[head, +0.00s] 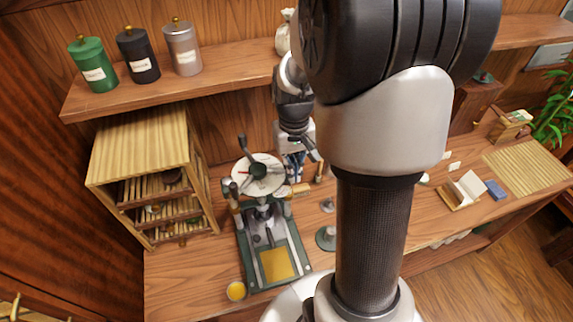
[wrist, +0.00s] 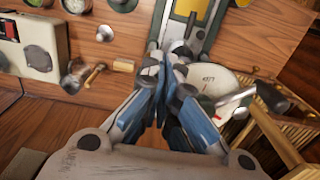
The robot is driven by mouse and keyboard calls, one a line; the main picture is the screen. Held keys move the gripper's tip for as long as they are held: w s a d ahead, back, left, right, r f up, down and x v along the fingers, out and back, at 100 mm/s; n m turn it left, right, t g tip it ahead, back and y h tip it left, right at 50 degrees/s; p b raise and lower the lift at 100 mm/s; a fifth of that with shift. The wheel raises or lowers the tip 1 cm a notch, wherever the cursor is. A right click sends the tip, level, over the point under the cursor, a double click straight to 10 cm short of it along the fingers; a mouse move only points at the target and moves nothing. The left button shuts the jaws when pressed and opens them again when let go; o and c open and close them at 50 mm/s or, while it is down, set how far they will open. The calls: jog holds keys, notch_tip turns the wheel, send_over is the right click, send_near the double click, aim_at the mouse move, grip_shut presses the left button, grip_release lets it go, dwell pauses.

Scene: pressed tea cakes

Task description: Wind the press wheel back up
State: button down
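The tea press (head: 272,245) stands on the wooden bench, a green frame with a yellow-gold plate at its front. Its wheel (head: 247,184) is a pale disc on top with a red mark, a dark hub and dark handles. In the wrist view the wheel (wrist: 222,84) shows at the right, with a dark handle knob (wrist: 268,97) sticking out. My gripper (head: 297,172) is just right of the wheel, apart from it as far as I can see. In the wrist view its fingertips (wrist: 173,66) come together with nothing visible between them. The press screw is mostly hidden.
A wooden rack (head: 140,170) stands close left of the press. A shelf (head: 190,88) with several canisters runs above. A small brush or mallet (wrist: 95,74) and a scale-like box (wrist: 36,45) lie nearby.

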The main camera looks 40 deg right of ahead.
jog(key=shift+w+d, duration=0.1)
jog(key=shift+d, duration=0.05)
jog(key=shift+w+d, duration=0.15)
jog(key=shift+d, duration=0.15)
notch_tip(320, 180, up, 8)
jog(key=s+a+p, duration=0.1)
jog(key=p, duration=0.4)
jog(key=shift+s+f+p, duration=0.2)
jog(key=shift+s+p, duration=0.1)
jog(key=shift+p, duration=0.1)
dwell(0.4)
